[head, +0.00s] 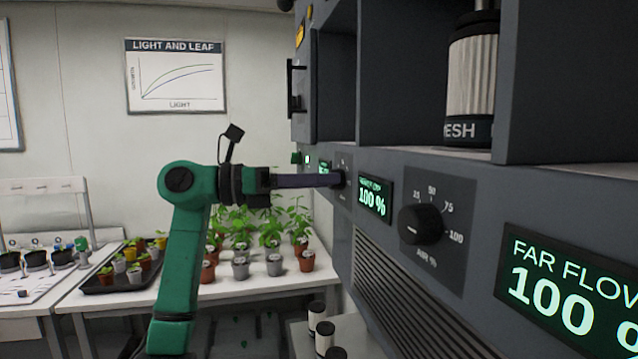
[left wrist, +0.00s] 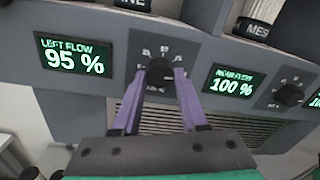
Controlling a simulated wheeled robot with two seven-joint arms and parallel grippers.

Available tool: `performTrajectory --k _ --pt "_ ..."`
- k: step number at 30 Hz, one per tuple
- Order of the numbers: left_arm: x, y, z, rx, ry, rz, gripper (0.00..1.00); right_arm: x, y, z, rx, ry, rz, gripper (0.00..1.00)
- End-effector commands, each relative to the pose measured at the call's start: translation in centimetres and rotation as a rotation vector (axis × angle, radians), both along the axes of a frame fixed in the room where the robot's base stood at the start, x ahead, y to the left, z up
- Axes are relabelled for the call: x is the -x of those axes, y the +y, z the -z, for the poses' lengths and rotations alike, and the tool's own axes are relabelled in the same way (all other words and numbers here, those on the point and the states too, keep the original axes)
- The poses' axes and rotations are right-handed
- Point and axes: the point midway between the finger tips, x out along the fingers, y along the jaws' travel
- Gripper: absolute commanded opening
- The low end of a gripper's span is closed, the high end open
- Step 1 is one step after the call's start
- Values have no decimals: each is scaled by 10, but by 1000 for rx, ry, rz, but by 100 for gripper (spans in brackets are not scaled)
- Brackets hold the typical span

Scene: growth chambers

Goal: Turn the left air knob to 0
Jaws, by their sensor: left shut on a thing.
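The left air knob (left wrist: 160,70) is a dark round knob on the grey chamber front. My left gripper (head: 334,180) reaches it from the left in the head view. In the left wrist view its two purple fingers (left wrist: 160,82) are shut on the knob, one on each side. The display left of that knob reads LEFT FLOW 95 % (left wrist: 78,55). The fingers hide part of the knob and its scale, so its pointer is hard to read. My right gripper is not in view.
A second air knob (head: 419,224) sits further right, between a 100 % display (head: 374,199) and a FAR FLOW 100 display (head: 570,290). A vent grille (head: 400,305) lies below. Potted plants (head: 270,240) stand on a white table behind my arm.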

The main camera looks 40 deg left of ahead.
Motion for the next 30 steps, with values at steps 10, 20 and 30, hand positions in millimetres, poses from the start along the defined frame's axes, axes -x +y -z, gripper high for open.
performTrajectory --k 10,20,30 --pt "0 1 2 227 155 -4 0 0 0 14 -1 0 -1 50" --pt "0 1 2 486 333 -4 0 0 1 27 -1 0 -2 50" --pt "1 0 2 751 516 -4 0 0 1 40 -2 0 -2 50"
